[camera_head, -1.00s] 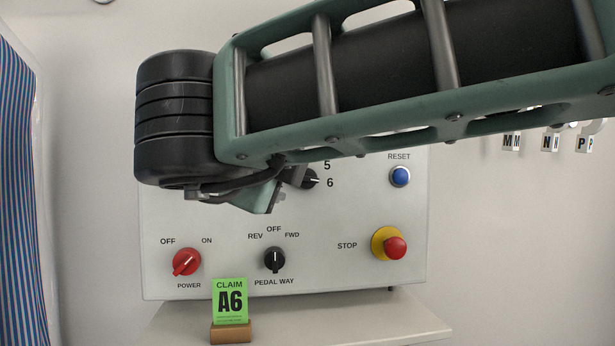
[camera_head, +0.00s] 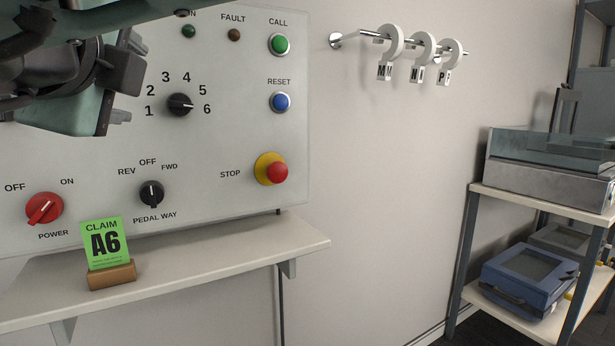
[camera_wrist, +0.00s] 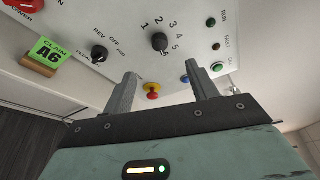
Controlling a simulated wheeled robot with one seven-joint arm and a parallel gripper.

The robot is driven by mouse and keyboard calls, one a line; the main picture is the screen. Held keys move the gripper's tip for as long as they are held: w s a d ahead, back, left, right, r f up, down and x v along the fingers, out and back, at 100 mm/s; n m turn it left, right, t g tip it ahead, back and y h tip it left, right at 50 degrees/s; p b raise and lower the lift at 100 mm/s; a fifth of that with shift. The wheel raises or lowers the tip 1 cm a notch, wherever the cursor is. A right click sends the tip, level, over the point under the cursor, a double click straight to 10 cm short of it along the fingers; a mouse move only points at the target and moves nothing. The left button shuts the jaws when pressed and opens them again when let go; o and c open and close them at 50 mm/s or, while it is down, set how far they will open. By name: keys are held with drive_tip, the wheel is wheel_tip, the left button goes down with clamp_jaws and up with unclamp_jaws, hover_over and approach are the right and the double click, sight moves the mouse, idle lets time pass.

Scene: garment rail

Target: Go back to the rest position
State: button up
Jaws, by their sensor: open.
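My gripper shows in the wrist view (camera_wrist: 162,92), with its two grey fingers apart and nothing between them. In the head view the end of my arm, with part of the gripper (camera_head: 122,85), is at the upper left in front of the control panel (camera_head: 225,140). The panel's numbered black dial (camera_head: 180,105) points near 6. The pedal-way knob (camera_head: 151,194) points up at OFF, and the red power knob (camera_head: 44,209) is turned at a slant. The fingers are apart from the panel's knobs as far as I can see.
A shelf (camera_head: 230,257) under the panel holds a green A6 claim card (camera_head: 105,243) in a wooden block (camera_head: 112,275). A rack (camera_head: 462,250) with a grey machine (camera_head: 545,180) and a blue case (camera_head: 530,280) stands right.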

wheel_tip(320, 180, down, 11)
drive_tip(key=s+n+g+y, duration=0.1)
drive_tip(key=n+g+y, duration=0.65)
drive_tip(key=n, duration=0.95)
drive_tip(key=s+d+f+n+g+h, duration=0.3)
drive_tip(key=d+f+n, duration=0.1)
drive_tip(key=d+f, duration=0.6)
drive_tip(key=s+d+f+n+g+h, duration=0.3)
drive_tip(key=d+f+n, duration=0.1)
drive_tip(key=d+f, duration=0.65)
drive_tip(key=s+d+f+n+g+h, duration=0.1)
drive_tip(key=s+d+f+h, duration=0.15)
drive_tip(key=d, duration=0.45)
drive_tip(key=s+d+f+g+h, duration=0.2)
drive_tip(key=s+d, duration=0.1)
drive_tip(key=d, duration=0.4)
wheel_tip(320, 180, up, 16)
drive_tip(key=p, duration=1.6)
drive_tip(key=shift+s+r, duration=0.15)
drive_tip(key=shift+s, duration=0.15)
